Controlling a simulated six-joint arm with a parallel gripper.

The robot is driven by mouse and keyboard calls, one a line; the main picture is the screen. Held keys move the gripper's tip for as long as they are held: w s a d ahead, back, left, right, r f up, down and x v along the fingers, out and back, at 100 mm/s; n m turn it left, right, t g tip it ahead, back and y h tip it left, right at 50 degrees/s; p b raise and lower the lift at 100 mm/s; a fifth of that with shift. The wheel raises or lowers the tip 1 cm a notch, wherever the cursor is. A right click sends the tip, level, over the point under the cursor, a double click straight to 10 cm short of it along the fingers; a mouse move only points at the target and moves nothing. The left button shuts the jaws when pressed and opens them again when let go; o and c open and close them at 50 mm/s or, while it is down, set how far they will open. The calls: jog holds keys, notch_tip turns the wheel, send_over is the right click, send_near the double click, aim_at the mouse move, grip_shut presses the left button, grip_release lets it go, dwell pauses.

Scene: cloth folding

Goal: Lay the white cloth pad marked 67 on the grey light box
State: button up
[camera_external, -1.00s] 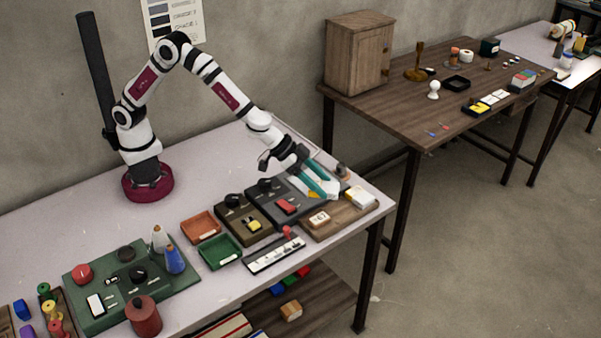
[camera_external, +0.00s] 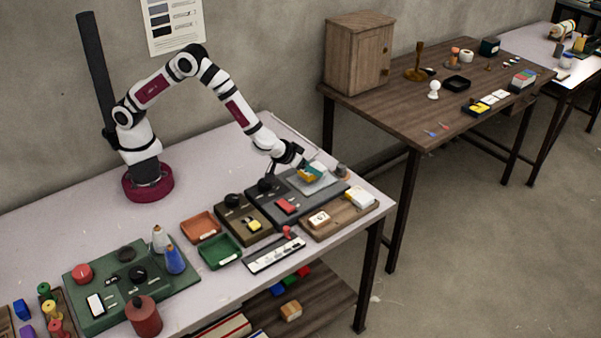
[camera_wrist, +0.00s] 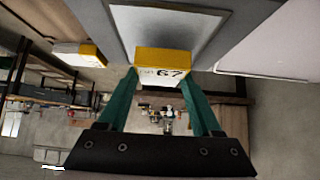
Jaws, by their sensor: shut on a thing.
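The white cloth pad marked 67 (camera_wrist: 163,71), with a yellow band along one edge, is between the teal fingertips of my gripper (camera_wrist: 160,82) in the wrist view. My gripper (camera_external: 310,171) is shut on it. The grey light box (camera_wrist: 225,58) has a pale panel framed in darker grey, and the pad overlaps this panel in the wrist view. In the external view the pad is over the light box (camera_external: 325,187); I cannot tell whether they touch.
A wooden board (camera_external: 338,229) in front of the light box carries a white marked block (camera_external: 320,219) and a white stack (camera_external: 358,197). A dark unit with a red block (camera_external: 287,205) adjoins on the left. A small round dark item (camera_external: 341,170) stands behind right.

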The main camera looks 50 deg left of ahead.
jog(key=shift+f, duration=1.1)
jog(key=o, duration=1.3)
jog(key=shift+f, duration=0.1)
jog(key=shift+o, duration=0.2)
